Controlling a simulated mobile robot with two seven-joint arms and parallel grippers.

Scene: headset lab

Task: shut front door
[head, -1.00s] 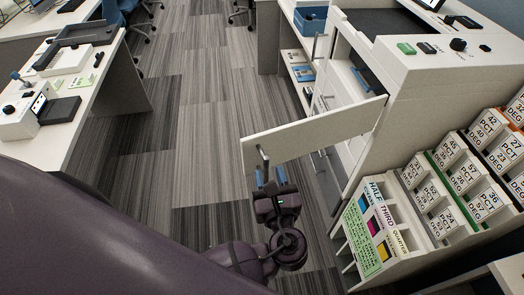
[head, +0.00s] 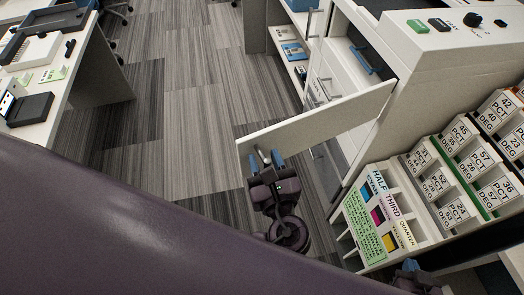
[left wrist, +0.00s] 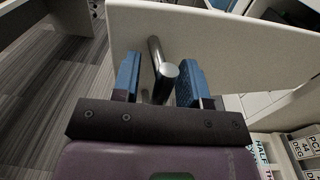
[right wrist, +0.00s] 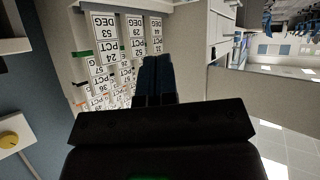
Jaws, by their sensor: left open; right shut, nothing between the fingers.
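The front door is a white panel (head: 325,117) standing open, jutting out from the white cabinet (head: 415,85) over the aisle. Its metal bar handle (left wrist: 162,72) is near the free edge, on the side facing me. My left gripper (head: 267,165) is at this handle. In the left wrist view its blue fingers (left wrist: 158,78) are open, one on each side of the bar, with visible gaps. My right gripper (right wrist: 154,78) is shut and empty; it shows only partly at the lower edge of the head view (head: 408,266).
A rack of labelled boxes (head: 455,170) and a sign panel (head: 375,215) stand right of the door. A desk (head: 95,70) is at left. The striped floor (head: 195,110) between is clear.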

